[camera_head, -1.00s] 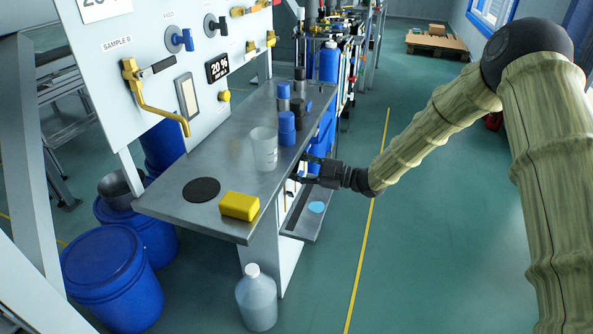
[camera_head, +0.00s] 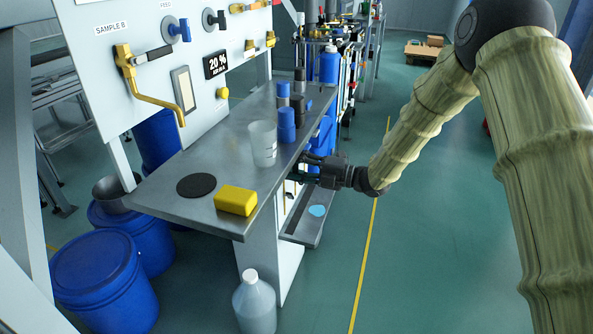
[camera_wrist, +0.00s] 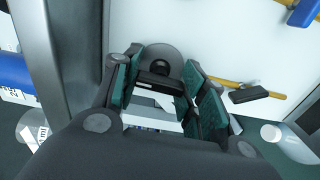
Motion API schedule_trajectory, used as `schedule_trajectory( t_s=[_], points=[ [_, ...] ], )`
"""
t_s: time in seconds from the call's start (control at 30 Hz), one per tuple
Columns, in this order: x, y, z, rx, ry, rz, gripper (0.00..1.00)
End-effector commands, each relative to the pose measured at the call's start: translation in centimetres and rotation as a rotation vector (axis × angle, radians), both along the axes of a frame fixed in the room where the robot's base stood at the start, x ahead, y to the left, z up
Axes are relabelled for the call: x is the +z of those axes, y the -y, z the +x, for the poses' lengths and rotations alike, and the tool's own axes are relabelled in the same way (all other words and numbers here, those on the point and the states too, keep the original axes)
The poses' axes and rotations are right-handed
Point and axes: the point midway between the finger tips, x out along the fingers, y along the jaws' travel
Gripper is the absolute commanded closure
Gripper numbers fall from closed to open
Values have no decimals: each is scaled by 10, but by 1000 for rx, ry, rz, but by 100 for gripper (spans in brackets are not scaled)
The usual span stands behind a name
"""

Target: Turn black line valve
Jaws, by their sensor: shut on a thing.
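In the wrist view, a black valve handle (camera_wrist: 158,81) stands in front of a round grey disc (camera_wrist: 160,55) on a white panel. My gripper (camera_wrist: 161,92) has its green-padded fingers on either side of this handle and is shut on it. In the head view, my gripper (camera_head: 308,168) reaches in at the right edge of the metal table, low against the fixture. The held handle cannot be made out there. Another black-handled valve (camera_head: 214,20) sits high on the upper panel, beside a blue-handled one (camera_head: 178,29), far from my gripper.
The metal table (camera_head: 165,205) carries a yellow block (camera_head: 236,200), a black disc (camera_head: 196,185), a clear beaker (camera_head: 263,143) and blue containers (camera_head: 287,125). A second black handle (camera_wrist: 248,93) on yellow piping is close right of my fingers. A bottle (camera_head: 254,303) stands on the floor.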

Motion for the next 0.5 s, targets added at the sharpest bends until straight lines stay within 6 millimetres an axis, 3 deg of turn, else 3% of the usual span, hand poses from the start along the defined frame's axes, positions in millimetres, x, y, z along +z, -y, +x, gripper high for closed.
schedule_trajectory(
  t_s=[0.5],
  points=[
    [0,1,0,-1,67,-22,82]
  ],
)
